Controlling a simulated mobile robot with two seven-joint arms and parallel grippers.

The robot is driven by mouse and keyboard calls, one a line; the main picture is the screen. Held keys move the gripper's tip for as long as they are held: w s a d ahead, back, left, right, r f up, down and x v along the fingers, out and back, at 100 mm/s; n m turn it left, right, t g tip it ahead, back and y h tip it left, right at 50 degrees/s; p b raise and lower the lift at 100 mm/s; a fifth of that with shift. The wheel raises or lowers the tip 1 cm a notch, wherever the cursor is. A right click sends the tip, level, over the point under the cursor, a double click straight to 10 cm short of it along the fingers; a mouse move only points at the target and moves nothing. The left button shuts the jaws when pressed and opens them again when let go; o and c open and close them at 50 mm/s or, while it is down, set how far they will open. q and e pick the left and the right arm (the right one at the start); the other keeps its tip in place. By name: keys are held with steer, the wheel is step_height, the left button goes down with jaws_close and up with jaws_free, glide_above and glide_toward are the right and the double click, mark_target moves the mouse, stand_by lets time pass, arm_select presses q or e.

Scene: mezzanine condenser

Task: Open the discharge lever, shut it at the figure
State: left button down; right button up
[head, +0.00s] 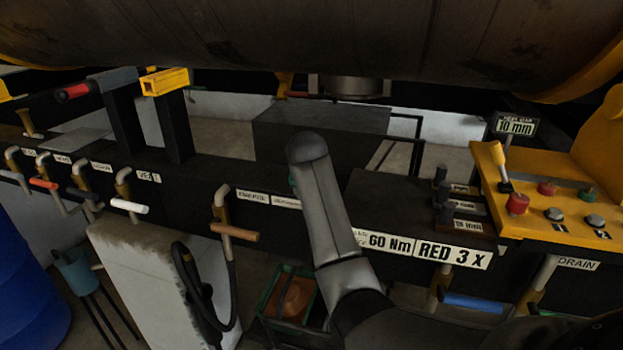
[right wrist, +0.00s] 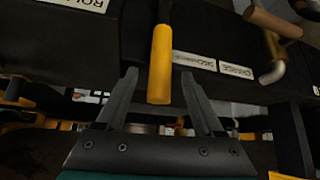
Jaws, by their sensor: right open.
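In the right wrist view a yellow lever handle (right wrist: 160,65) shows between the fingertips of my open right gripper (right wrist: 158,82). I cannot tell whether it lies fully between the fingers; no grip shows. Beside it is a small label (right wrist: 195,62) that seems to read DISCHARGE, upside down. In the head view my right arm covers this spot, so the yellow lever and the right gripper are hidden there. The figure to shut at is unclear; a sign (head: 515,126) at the back right reads 10 mm. My left gripper is not in view.
A wooden-handled lever (head: 232,232) is left of my arm; others have white (head: 129,206) and blue (head: 473,303) handles. Plates read 60 Nm (head: 390,243) and RED 3 X (head: 453,255). A yellow button panel (head: 560,210) stands right. A large cylinder (head: 300,35) hangs above.

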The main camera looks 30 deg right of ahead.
steer(key=v, duration=0.9)
steer(key=shift+r, duration=0.25)
steer(key=shift+s, duration=0.1)
stand_by(0.4)
